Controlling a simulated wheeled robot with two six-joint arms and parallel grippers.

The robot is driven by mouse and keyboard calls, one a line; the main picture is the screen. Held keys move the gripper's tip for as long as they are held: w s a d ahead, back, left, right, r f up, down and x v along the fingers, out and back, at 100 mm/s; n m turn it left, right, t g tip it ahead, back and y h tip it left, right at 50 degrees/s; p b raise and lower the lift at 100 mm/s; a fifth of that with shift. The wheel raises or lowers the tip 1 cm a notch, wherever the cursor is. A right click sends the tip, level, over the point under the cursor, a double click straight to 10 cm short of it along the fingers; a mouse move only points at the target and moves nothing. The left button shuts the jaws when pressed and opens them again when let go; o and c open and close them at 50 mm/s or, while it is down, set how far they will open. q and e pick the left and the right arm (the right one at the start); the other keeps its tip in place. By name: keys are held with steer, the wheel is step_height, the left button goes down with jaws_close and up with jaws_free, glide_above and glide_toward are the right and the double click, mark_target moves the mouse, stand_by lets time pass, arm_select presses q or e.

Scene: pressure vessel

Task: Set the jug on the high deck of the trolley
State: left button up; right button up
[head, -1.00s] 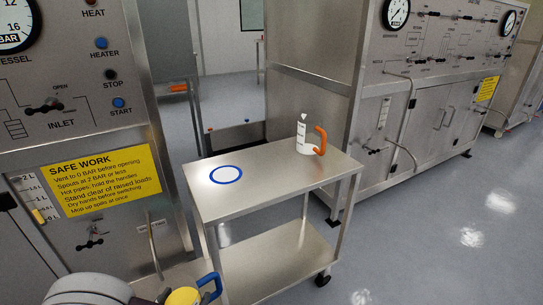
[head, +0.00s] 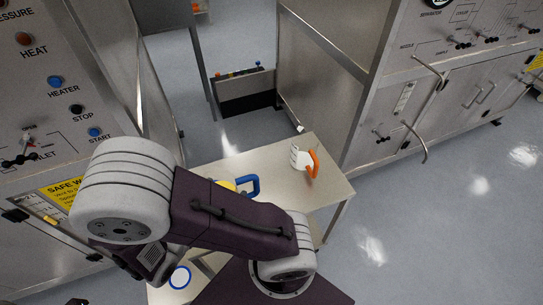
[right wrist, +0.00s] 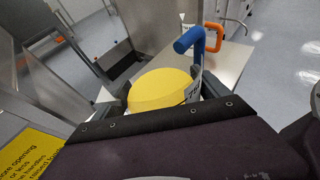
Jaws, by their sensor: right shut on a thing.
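A jug with a yellow lid (head: 226,185) and a blue handle (head: 250,186) is over the trolley's high deck (head: 325,192), mostly hidden behind my right arm. In the right wrist view its yellow lid (right wrist: 160,89) fills the space between the fingers of my right gripper (right wrist: 166,94), which is shut on it. The blue handle (right wrist: 190,40) points away, toward the back right. I cannot tell whether the jug's base touches the deck. The blue ring on the high deck is hidden. My left gripper is not in view.
A white jug with an orange handle (head: 303,159) stands at the far right of the high deck. A lower pale surface with a blue ring (head: 180,277) shows at bottom left. Steel cabinets (head: 330,80) stand behind; open floor (head: 440,230) lies right.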

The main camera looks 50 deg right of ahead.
steer(key=shift+s+a+r, duration=0.1)
steer(key=shift+a+r, duration=0.05)
steer(key=shift+r, duration=0.1)
steer(key=shift+a, duration=0.25)
steer(key=w+d+f, duration=0.2)
steer(key=f, duration=0.1)
steer(key=w+d+f+b, duration=0.1)
steer(key=w+d+f, duration=0.2)
steer(key=f, duration=0.1)
steer(key=w+d+f+b, duration=0.1)
steer(key=w+d+f, duration=0.2)
steer(key=shift+w+f, duration=0.1)
steer(key=shift+f, duration=0.3)
steer(key=shift+w+f, duration=0.1)
steer(key=shift+f, duration=0.15)
steer(key=o, duration=1.4)
steer(key=shift+c, duration=0.2)
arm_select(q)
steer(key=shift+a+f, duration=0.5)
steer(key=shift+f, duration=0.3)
arm_select(e)
steer(key=v, duration=1.2)
